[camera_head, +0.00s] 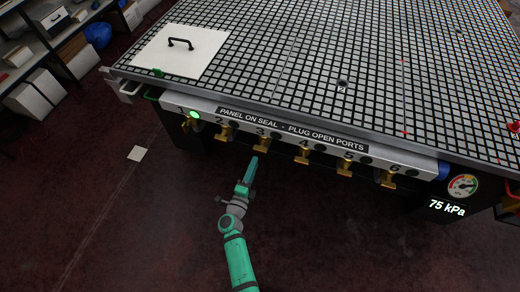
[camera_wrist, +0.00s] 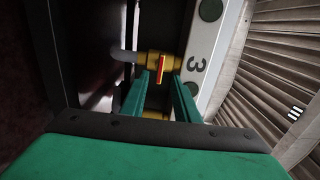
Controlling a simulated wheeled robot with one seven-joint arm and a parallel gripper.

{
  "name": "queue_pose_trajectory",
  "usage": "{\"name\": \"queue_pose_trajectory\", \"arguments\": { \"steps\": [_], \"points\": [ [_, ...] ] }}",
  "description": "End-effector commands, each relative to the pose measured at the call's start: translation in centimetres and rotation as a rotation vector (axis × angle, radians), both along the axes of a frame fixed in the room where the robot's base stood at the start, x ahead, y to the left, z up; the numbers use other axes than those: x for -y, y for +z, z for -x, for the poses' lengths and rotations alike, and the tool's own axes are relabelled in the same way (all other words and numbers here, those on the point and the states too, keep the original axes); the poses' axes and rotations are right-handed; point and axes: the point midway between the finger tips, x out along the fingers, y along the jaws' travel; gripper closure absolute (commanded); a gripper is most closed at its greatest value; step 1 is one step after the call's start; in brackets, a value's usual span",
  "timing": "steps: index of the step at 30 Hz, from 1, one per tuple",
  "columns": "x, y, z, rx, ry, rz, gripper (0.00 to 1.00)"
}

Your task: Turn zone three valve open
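The zone three valve (camera_head: 262,146) is a brass valve under the label 3 on the white front strip of the grid table. In the wrist view the brass valve (camera_wrist: 150,61) has a small red handle (camera_wrist: 161,66) and a grey pipe on its left. The handle lies across the line of the pipe. My gripper (camera_wrist: 158,82) is open, with its two green fingers on either side of the handle's line. I cannot tell whether the fingertips reach past the handle or touch it. In the head view my gripper (camera_head: 252,162) is just below the valve.
Several similar brass valves line the strip (camera_head: 290,131); the lamp by number 1 (camera_head: 194,115) glows green. A gauge (camera_head: 463,186) above a 75 kPa readout sits at right. A white panel with a black handle (camera_head: 180,52) lies on the table (camera_head: 290,60). The floor in front is mostly clear.

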Motion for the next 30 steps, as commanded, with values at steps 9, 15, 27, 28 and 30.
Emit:
{"name": "queue_pose_trajectory", "arguments": {
  "steps": [9,15,27,28,30],
  "points": [
    [1.8,0.1,-5.5,0.002,-0.001,0.001,0.72],
    [2.5,0.1,-7.5,0.001,-0.001,0.001,0.72],
    [2.7,0.0,-8.2,0.001,0.0,0.001,0.72],
    [2.7,0.0,-8.2,0.001,0.0,0.001,0.74],
    [2.7,0.1,-8.2,0.001,0.0,0.001,0.91]
  ]
}}
